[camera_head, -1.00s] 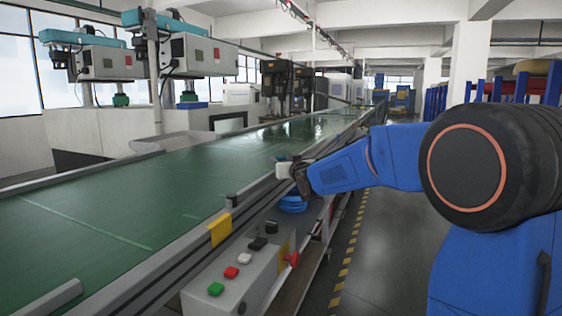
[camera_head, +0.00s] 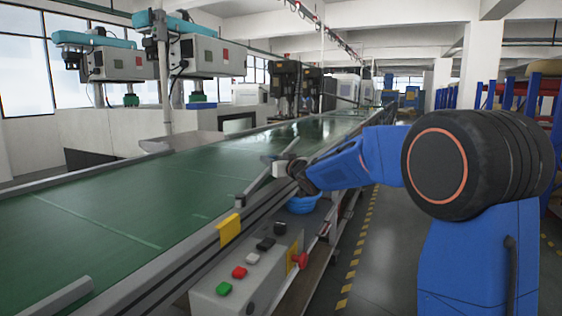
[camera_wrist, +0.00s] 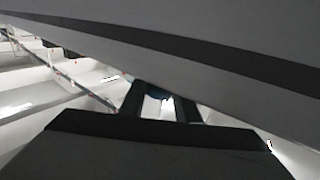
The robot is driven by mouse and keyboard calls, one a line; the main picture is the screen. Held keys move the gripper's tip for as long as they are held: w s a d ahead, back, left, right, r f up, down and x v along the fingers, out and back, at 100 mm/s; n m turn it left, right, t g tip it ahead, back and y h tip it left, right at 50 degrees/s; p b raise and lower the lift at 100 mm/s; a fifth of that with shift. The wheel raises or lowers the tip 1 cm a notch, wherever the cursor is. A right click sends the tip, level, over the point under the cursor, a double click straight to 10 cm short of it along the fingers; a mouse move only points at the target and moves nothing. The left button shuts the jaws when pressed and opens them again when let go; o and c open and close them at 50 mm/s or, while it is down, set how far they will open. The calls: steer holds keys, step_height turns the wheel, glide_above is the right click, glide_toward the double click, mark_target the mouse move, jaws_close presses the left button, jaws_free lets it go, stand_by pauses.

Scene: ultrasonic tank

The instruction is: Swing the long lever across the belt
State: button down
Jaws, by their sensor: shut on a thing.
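The long lever (camera_head: 258,186) is a slim grey bar at the near edge of the green belt (camera_head: 130,215). Its near end is by a small dark block (camera_head: 240,200) on the rail, and it slants away over the belt's edge. The fingers hide some of that end. In the wrist view my gripper's dark fingers (camera_wrist: 160,100) show below a large grey band with a dark stripe, too close to identify surely.
A control box (camera_head: 225,292) with green, red, white and black buttons and a red knob stands at the near rail. A blue bowl-like thing (camera_head: 302,204) is below my gripper. A yellow plate (camera_head: 229,229) sits on the rail. The belt beside the lever is clear.

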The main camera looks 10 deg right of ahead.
steer(key=shift+w+a+n+y, duration=0.3)
steer(key=shift+a+y, duration=0.2)
steer(key=shift+a, duration=0.25)
steer(key=c, duration=1.3)
jaws_free()
steer(key=shift+c, duration=0.2)
steer(key=v, duration=1.7)
steer(key=shift+s+d+r, duration=0.15)
steer(key=shift+d+r, duration=0.05)
steer(key=shift+r, duration=0.1)
